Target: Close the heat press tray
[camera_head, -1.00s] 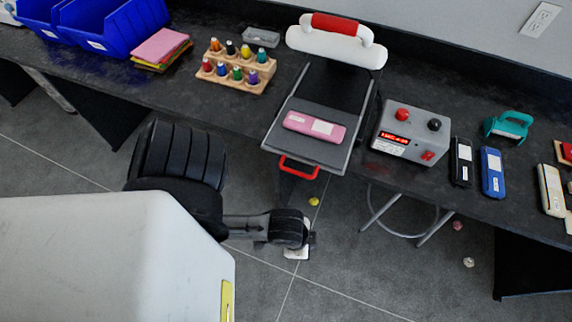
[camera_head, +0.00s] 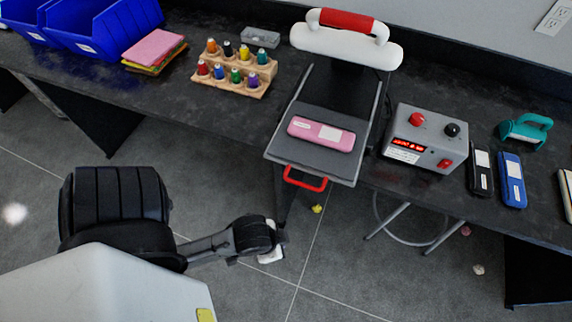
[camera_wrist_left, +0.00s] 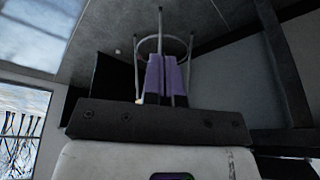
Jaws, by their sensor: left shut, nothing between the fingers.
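The heat press has a white upper part (camera_head: 345,45) with a red grip on top. Its grey tray (camera_head: 287,150) is pulled out to the front of the table and has a red handle (camera_head: 305,180) at its front edge. A pink case (camera_head: 322,134) with a white label lies on the tray. My left gripper (camera_head: 271,254) is below and a little left of the red handle, in front of the table and apart from it. It is mostly hidden by my wrist there. In the left wrist view its purple fingers (camera_wrist_left: 167,75) are together, with nothing between them. My right gripper is not in view.
A grey control box (camera_head: 425,137) with red and black knobs stands right of the press. Black and blue cases (camera_head: 512,180) lie beyond it. A wooden thread rack (camera_head: 232,78) and blue bins (camera_head: 105,30) are at left. A stool (camera_head: 415,225) stands under the table.

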